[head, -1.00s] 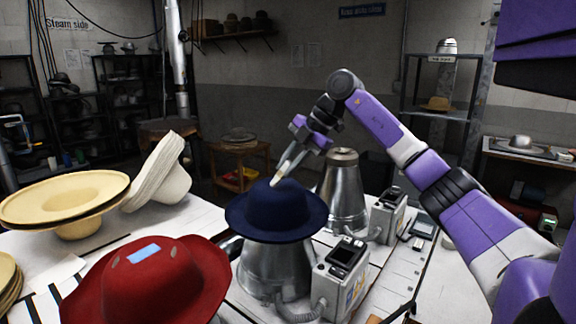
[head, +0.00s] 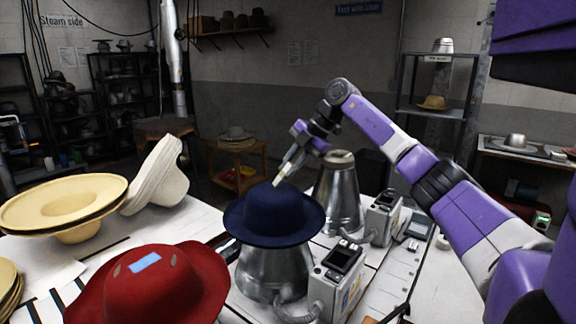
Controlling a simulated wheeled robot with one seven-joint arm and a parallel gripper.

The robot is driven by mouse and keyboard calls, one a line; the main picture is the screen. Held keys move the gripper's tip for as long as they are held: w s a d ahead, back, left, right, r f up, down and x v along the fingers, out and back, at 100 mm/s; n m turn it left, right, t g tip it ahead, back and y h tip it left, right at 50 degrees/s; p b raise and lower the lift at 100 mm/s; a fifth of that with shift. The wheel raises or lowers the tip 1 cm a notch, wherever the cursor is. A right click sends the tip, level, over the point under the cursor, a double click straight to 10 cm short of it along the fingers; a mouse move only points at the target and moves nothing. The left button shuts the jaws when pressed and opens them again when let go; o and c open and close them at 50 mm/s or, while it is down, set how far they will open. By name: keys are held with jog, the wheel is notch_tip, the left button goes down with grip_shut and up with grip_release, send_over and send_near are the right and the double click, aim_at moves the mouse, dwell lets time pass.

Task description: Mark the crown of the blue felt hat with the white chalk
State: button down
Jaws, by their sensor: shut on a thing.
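The blue felt hat (head: 273,217) sits crown up on a silver metal hat block (head: 272,273) in the middle of the bench. My gripper (head: 287,169) is above the hat's crown, reaching in from the right and pointing down to the left. It is shut on the white chalk (head: 281,174), a short pale stick whose lower end is at or just above the top of the crown. I cannot tell whether the chalk touches the felt. I see no clear white mark on the crown.
A red hat (head: 152,288) with a light blue patch is at the front left. Cream hats (head: 66,203) are at the left. A second metal block (head: 340,200) stands behind right of the blue hat, with grey control boxes (head: 336,278) beside the blocks.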

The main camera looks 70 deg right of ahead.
jog(key=shift+w+d+p, duration=0.1)
jog(key=shift+d+p, duration=0.95)
jog(key=shift+d, duration=0.1)
jog(key=shift+a+f, duration=0.15)
jog(key=shift+a, duration=0.4)
jog(key=shift+s+a+b, duration=0.2)
jog(key=shift+a+b, duration=0.05)
jog(key=shift+a, duration=1.2)
jog(key=shift+s+a+b, duration=0.15)
jog(key=shift+a+b, duration=0.05)
jog(key=shift+a, duration=1.2)
jog(key=shift+r, duration=0.25)
jog(key=shift+r+p, duration=1.9)
jog(key=shift+r, duration=1)
jog(key=shift+r, duration=0.1)
notch_tip(320, 180, up, 3)
jog(key=shift+f+p, duration=0.1)
jog(key=shift+p, duration=0.85)
